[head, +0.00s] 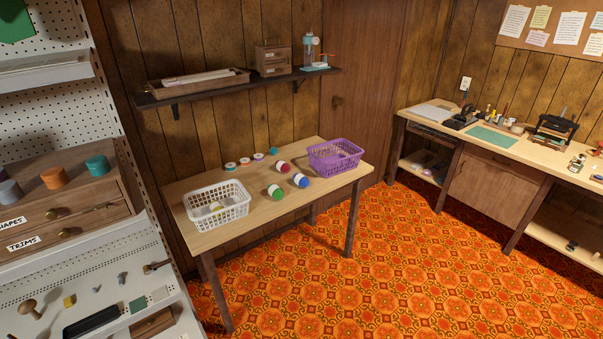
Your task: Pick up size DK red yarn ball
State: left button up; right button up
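A small wooden table (243,220) stands against the panelled wall. On it lies a red yarn ball (283,167) with a white band, near the table's middle. A green yarn ball (275,192) with a white band is in front of it, and a blue one (301,181) is to its right. Any size marking is too small to read. Neither of my grippers is in view.
A white basket (217,212) stands at the table's left, a purple basket (335,155) at its right. Several small rolls (245,161) line the back. A shelf (235,87) hangs above. Patterned floor (330,295) in front is clear. A workbench (500,140) is at right.

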aim_at(281, 166)
jog(key=z, duration=0.45)
jog(key=i, duration=0.65)
jog(key=z, duration=0.7)
jog(key=i, duration=0.95)
jog(key=u, duration=0.4)
jog(key=i, duration=0.75)
jog(key=u, duration=0.75)
